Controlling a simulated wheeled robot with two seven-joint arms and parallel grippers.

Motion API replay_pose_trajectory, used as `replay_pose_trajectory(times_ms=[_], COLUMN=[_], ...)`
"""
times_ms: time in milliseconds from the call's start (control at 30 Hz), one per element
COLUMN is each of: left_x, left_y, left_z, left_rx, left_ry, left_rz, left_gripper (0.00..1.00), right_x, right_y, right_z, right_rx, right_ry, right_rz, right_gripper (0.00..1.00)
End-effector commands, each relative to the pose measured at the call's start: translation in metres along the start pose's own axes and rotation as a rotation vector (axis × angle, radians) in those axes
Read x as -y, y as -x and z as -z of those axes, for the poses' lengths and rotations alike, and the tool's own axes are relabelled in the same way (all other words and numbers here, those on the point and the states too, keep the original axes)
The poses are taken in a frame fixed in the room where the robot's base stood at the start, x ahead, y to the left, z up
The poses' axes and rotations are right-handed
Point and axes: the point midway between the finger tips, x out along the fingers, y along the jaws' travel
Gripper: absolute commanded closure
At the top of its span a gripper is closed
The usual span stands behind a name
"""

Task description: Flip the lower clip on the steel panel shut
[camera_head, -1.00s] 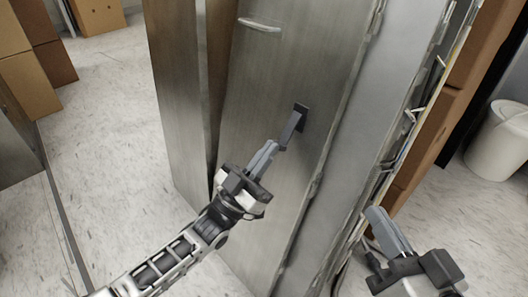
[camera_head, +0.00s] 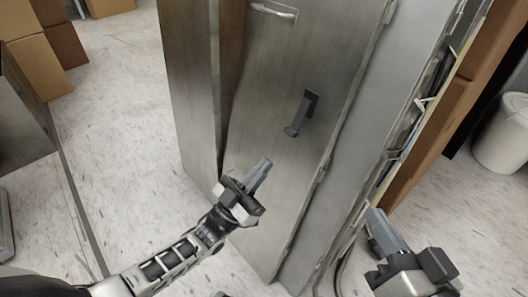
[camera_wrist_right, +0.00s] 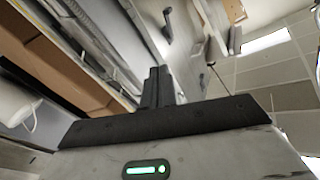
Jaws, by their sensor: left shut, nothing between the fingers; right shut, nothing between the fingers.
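The steel panel (camera_head: 265,150) stands upright in the head view. A dark lever-like fitting (camera_head: 303,108) sits on its face, its free end pointing down and left. A bright bar handle (camera_head: 274,11) is higher on the same face. Small pale fittings (camera_head: 423,103) show along the open side edge to the right. I cannot tell for certain which part is the lower clip. My left gripper (camera_head: 260,175) is shut and empty, below and left of the dark fitting, apart from it. My right gripper (camera_head: 385,230) is shut and empty beside the side edge; its fingers show in the right wrist view (camera_wrist_right: 158,87).
Cardboard boxes (camera_head: 35,72) stand at the back left. A tall brown board (camera_head: 440,130) stands right of the side edge. A white bin (camera_head: 500,135) is at the far right. Cables hang near my right gripper. The pale floor (camera_head: 130,130) left of the panel is clear.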

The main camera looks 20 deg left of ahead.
Motion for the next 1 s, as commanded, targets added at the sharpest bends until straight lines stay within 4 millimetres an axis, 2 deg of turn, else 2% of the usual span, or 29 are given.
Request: replay_pose_trajectory(times_ms=[33,200,767,867,1000], left_x=[0.000,0.000,0.000,0.000,0.000], left_y=[0.006,0.014,0.015,0.007,-0.022], left_z=[-0.007,-0.015,-0.015,-0.005,0.033], left_rx=[0.000,-0.001,-0.002,-0.002,-0.003], left_ry=[0.000,0.000,0.000,0.000,0.000], left_rz=[0.000,0.000,0.000,0.000,0.000], left_gripper=[1.00,1.00,1.00,1.00,1.00], right_x=[0.000,0.001,0.003,0.005,0.007], right_y=[0.000,0.000,-0.001,0.000,0.006], right_z=[-0.001,0.001,0.004,0.011,0.033], right_rx=[-0.007,-0.017,-0.021,-0.013,0.033], right_ry=[-0.005,-0.016,-0.015,-0.005,0.039], right_rz=[0.005,0.015,0.017,0.003,-0.065], right_gripper=[1.00,1.00,1.00,1.00,1.00])
